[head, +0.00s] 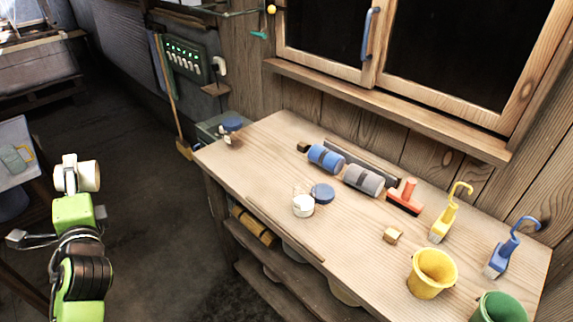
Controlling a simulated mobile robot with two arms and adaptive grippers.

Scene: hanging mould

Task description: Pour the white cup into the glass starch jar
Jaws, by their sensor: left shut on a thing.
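My left gripper (70,174) is at the far left, out over the floor and well apart from the workbench. It is shut on a small white cup (91,176), which looks tipped on its side. The gripper partly hides the cup, and its contents cannot be seen. A small glass jar (303,207) with white stuff in it, likely the starch jar, stands upright near the bench's front edge. It looks open, with a round blue lid (322,192) beside it. My right gripper is not in view.
The wooden workbench (265,160) holds a blue-lidded jar (232,128), blue roller (326,158), grey roller (363,181), red tool (405,198), yellow brush (443,222), blue brush (503,256), yellow bucket (432,273) and green bucket (499,308). A side table (18,140) stands left. Floor between is clear.

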